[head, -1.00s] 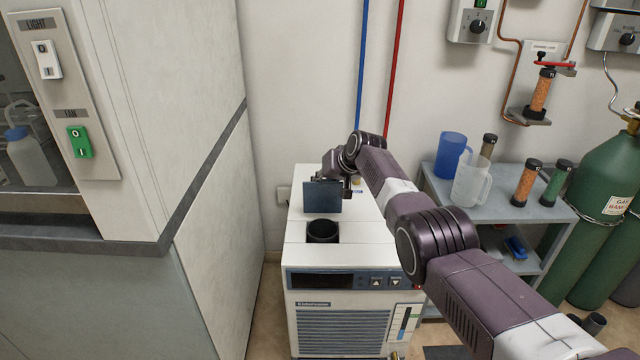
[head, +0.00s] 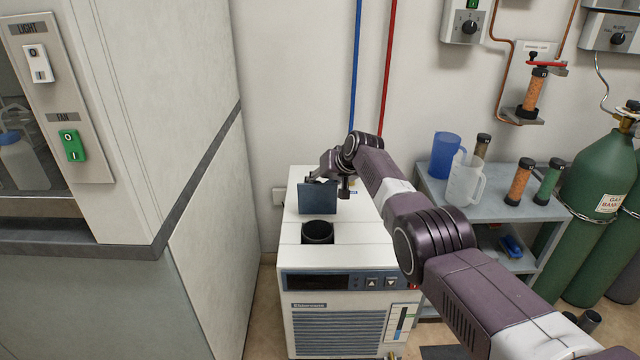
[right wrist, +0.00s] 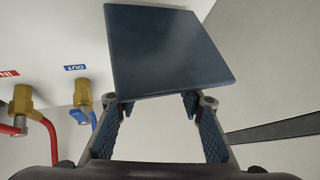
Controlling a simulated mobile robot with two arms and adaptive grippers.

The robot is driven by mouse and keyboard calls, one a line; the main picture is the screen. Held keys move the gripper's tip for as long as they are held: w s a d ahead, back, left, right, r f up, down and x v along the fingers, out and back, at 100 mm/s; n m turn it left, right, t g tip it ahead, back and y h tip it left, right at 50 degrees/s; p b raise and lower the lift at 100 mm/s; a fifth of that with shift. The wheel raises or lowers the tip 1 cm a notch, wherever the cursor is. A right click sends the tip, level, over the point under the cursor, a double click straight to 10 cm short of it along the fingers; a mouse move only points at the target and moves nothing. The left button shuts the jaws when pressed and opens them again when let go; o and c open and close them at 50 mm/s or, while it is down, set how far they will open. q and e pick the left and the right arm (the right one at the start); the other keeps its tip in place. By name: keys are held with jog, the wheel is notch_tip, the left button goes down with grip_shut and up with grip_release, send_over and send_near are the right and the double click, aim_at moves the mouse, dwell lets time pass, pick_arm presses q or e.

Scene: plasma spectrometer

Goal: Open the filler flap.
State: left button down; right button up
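The filler flap (head: 317,197) is a dark blue square plate standing upright on top of the white chiller (head: 292,232). The round black filler opening (head: 318,232) in front of it is uncovered. My right gripper (head: 322,176) is behind the flap in the head view, and the flap hides part of it. In the right wrist view the flap (right wrist: 170,50) fills the upper middle, just beyond the fingertips. The fingers of the right gripper (right wrist: 158,102) are spread apart with nothing between them. I cannot tell whether a fingertip touches the flap. My left gripper is not in view.
A grey shelf (head: 500,207) with jugs and tubes stands to the right, beside green gas cylinders (head: 600,185). A tall white cabinet (head: 200,200) stands left.

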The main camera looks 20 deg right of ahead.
jog(key=shift+a, duration=0.1)
jog(key=shift+v, duration=1.3)
jog(key=v, duration=0.9)
jog(key=shift+d+r, duration=0.15)
jog(key=shift+d, duration=0.05)
jog(key=shift+s, duration=0.15)
